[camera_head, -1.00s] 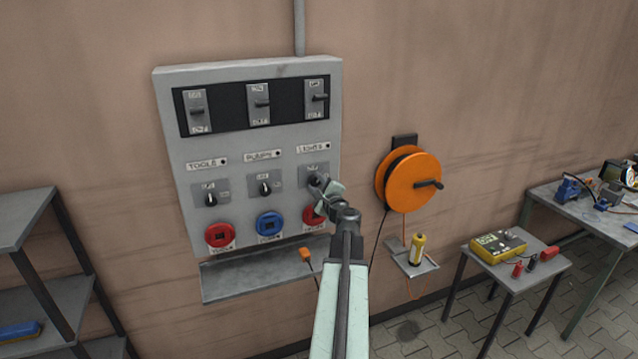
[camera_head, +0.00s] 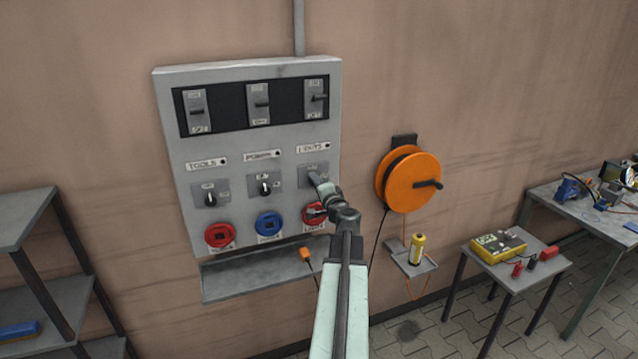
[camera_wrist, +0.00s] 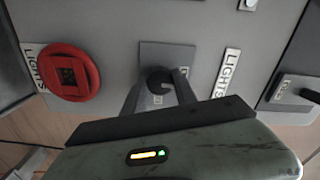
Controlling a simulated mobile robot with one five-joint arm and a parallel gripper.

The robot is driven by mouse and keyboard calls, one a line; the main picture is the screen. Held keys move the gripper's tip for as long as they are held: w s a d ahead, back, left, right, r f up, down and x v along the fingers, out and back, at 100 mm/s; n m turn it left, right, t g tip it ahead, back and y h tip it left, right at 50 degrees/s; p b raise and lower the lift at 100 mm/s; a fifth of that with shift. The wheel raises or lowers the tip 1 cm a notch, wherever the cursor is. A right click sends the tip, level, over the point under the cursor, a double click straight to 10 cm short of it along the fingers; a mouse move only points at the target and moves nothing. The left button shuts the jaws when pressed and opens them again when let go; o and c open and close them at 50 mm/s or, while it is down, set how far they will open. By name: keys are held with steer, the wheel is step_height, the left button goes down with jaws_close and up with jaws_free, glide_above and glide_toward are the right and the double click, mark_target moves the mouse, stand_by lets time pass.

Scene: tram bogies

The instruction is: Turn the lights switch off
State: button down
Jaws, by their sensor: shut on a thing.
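In the head view my gripper (camera_head: 318,182) reaches the LIGHTS column at the right of the grey panel (camera_head: 250,160) and hides most of the knob. The knob's exact angle is hard to tell.
A red socket (camera_head: 314,214) lies just below my gripper. The pumps switch (camera_head: 265,188) and tools switch (camera_head: 211,199) are to the left. Breakers (camera_head: 318,98) line the panel's top. An orange cable reel (camera_head: 412,182) hangs to the right.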

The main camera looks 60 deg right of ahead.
steer(key=shift+f+n, duration=0.1)
steer(key=shift+n, duration=0.6)
steer(key=c, duration=1)
jaws_free()
steer(key=v, duration=0.7)
steer(key=shift+s+a, duration=0.25)
steer(key=shift+a, duration=0.05)
